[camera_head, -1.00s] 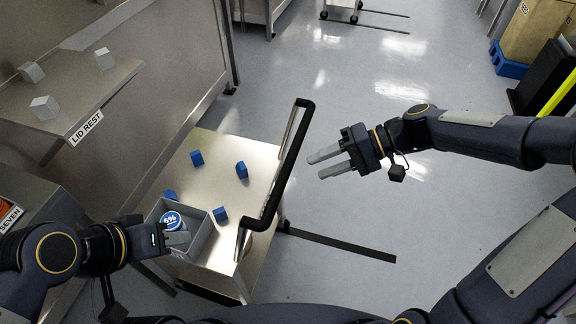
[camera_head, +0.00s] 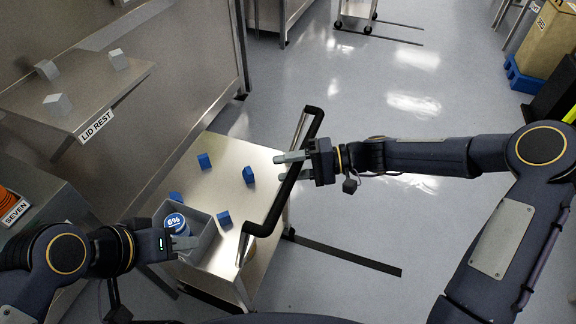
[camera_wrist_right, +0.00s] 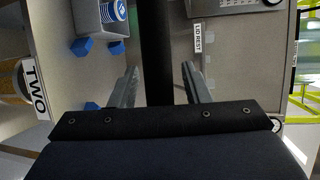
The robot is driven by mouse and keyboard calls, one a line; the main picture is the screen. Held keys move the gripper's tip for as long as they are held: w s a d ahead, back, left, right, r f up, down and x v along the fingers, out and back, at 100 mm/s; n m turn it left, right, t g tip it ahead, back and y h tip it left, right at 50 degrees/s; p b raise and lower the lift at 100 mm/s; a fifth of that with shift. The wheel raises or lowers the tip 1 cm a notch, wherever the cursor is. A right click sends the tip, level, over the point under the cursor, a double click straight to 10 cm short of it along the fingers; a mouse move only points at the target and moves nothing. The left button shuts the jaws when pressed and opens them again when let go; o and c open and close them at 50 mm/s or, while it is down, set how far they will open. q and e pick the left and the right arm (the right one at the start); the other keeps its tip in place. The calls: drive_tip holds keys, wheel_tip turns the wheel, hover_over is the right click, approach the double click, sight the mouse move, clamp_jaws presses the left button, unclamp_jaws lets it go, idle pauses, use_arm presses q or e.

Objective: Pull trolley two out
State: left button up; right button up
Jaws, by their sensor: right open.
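The trolley (camera_head: 218,150) has a bare metal top and a black bar handle (camera_head: 285,185) along its right side. My right gripper (camera_head: 284,167) is open at the handle's upper part, with its fingers reaching across the bar. In the right wrist view the black handle (camera_wrist_right: 156,60) runs between the two open fingers (camera_wrist_right: 160,85), and a label reading TWO (camera_wrist_right: 35,90) shows at the left. My left gripper (camera_head: 190,243) is at a grey bin (camera_head: 205,225) on the trolley's near end; whether it is open or shut I cannot tell.
Several blue blocks (camera_head: 249,174) and a blue-lidded container (camera_head: 174,222) in the bin are on the trolley. A shelf marked LID REST (camera_head: 75,105) with white blocks stands at left. A dark rail (camera_head: 345,255) lies on the floor. Floor beyond the handle is clear.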

drive_tip(key=shift+c, duration=0.2)
clamp_jaws()
